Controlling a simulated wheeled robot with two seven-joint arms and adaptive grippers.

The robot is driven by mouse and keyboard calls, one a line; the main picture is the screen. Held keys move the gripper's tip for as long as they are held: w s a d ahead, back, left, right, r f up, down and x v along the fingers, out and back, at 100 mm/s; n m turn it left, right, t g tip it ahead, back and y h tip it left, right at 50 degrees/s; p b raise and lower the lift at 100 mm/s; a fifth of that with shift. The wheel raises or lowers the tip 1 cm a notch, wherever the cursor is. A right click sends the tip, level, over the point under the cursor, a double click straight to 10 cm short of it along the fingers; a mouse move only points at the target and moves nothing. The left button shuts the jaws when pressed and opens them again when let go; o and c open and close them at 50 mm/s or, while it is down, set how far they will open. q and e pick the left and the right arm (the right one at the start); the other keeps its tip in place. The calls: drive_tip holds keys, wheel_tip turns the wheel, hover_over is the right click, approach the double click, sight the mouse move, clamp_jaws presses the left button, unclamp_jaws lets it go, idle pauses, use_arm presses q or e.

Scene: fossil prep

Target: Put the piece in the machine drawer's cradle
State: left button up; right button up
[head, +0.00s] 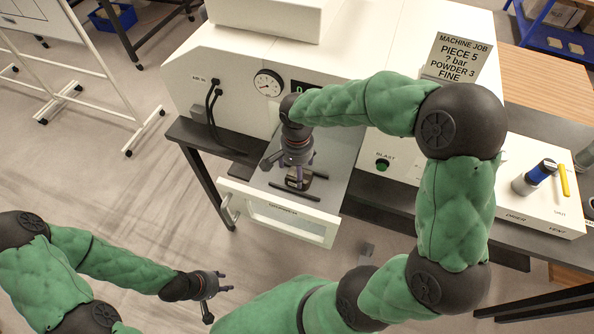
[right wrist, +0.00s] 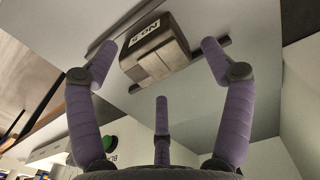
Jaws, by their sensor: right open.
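The piece is a brown-grey block (right wrist: 157,52) with a white label that seems to read NO 5. In the head view the piece (head: 298,181) sits low in the pulled-out machine drawer (head: 288,229), by the dark cradle bars (head: 295,193). In the right wrist view dark bars run on both sides of it; whether it is fully seated is unclear. My right gripper (head: 290,168) is over the drawer, its purple fingers open and spread around the piece, with gaps visible. My left gripper (head: 219,302) is open and empty, low in front of the drawer's left side.
The white machine has a gauge (head: 268,83), a green blast button (head: 382,164) and a job sign (head: 459,59) naming piece 5. A white box (head: 547,202) with a blue-banded cylinder (head: 541,172) stands to the right. The floor at left is open, below a white rack (head: 65,55).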

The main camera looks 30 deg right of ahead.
wheel_tip(320, 180, up, 10)
drive_tip(key=shift+p, duration=0.4)
drive_tip(key=shift+f, duration=0.1)
idle(1.0)
